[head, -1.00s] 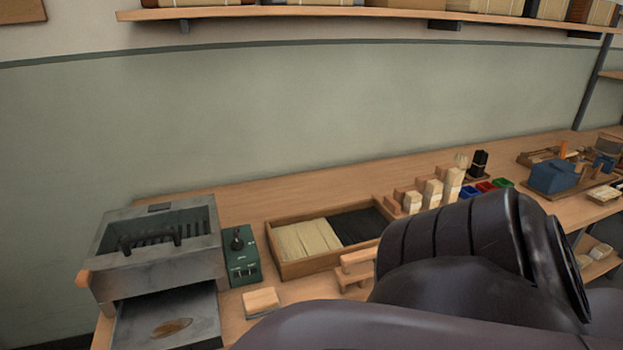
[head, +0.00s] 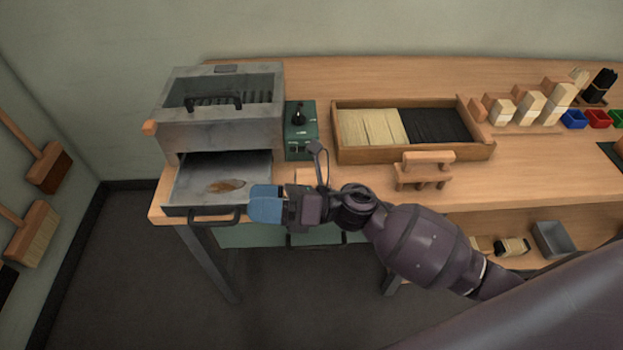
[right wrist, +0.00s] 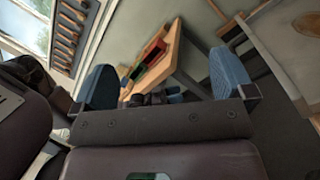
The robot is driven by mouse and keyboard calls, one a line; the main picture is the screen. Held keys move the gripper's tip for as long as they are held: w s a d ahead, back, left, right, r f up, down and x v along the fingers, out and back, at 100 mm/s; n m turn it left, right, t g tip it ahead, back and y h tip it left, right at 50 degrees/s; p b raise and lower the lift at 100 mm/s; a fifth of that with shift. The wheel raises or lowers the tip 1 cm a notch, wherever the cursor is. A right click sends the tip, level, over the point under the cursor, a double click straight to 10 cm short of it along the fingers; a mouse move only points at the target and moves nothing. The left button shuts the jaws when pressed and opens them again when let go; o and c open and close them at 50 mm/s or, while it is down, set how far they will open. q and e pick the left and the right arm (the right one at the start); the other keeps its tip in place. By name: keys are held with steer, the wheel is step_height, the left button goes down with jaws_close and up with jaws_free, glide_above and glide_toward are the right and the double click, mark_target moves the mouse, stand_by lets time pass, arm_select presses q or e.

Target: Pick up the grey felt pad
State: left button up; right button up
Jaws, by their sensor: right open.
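I cannot make out a grey felt pad in either view. My right gripper (head: 266,204) has blue fingers and is near the front right corner of the pulled-out metal tray (head: 195,185), by the bench's front edge. In the right wrist view its two blue fingers (right wrist: 164,85) stand wide apart with nothing held between them. A small pale block (head: 305,176) on the bench is partly hidden behind my right gripper and wrist. My left gripper is not in view.
A grey metal heater box (head: 222,130) with the tray stands at the left, a green control box (head: 300,140) beside it. A wooden tray (head: 415,154) of pale and black bristles and a wooden stand (head: 425,172) are to the right. A grey bin (head: 555,240) sits below.

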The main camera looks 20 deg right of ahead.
step_height(320, 180, down, 2)
steer(key=a+n+g+h, duration=0.2)
steer(key=n+g+h, duration=0.45)
steer(key=n, duration=0.75)
steer(key=n+h+b, duration=0.1)
steer(key=n+h, duration=1.1)
steer(key=h, duration=0.1)
glide_above(313, 175)
steer(key=shift+s+a+f+t+y, duration=0.15)
steer(key=shift+a+t+y, duration=0.1)
steer(key=shift+a+t, duration=0.15)
steer(key=shift+w+d, duration=0.2)
step_height(313, 175, down, 9)
steer(key=shift+s+d+f+b, duration=0.15)
steer(key=shift+b, duration=0.6)
steer(key=shift+f, duration=0.55)
steer(key=shift+c, duration=0.3)
